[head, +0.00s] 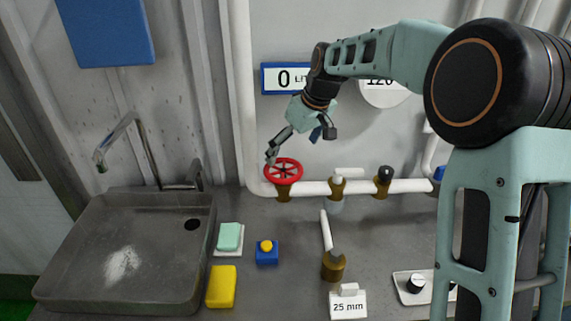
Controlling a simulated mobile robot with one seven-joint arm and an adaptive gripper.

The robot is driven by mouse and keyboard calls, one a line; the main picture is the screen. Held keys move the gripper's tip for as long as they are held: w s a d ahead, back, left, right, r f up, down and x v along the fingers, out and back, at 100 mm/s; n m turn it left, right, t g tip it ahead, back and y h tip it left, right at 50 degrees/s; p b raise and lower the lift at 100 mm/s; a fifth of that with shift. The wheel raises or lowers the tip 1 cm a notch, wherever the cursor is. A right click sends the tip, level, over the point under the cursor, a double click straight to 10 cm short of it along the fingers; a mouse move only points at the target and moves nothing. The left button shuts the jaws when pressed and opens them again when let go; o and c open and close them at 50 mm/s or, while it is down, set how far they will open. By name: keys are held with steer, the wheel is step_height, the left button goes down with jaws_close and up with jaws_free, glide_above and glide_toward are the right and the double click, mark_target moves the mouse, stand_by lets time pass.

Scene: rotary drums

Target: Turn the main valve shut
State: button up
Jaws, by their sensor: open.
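The main valve appears to be the red handwheel (284,171), with spokes, on a brass fitting in the white pipe along the back of the counter. My gripper (271,157) is open, with its fingertips pointing down just above the wheel's upper left rim. I cannot tell whether a finger touches the rim. No object shows between the fingers.
A metal sink (120,255) with a tap (130,140) lies at left. A green soap (229,236), yellow sponge (221,287) and blue box with yellow button (267,252) stand before the wheel. Right are a white-handled valve (338,185), black-knobbed valve (383,180) and "25 mm" card (348,304).

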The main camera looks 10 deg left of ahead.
mark_target(284, 169)
steer(key=p+x, duration=0.1)
steer(key=x, duration=0.6)
steer(key=shift+w+a+f, duration=0.1)
steer(key=c, duration=1.2)
steer(key=shift+o, duration=0.2)
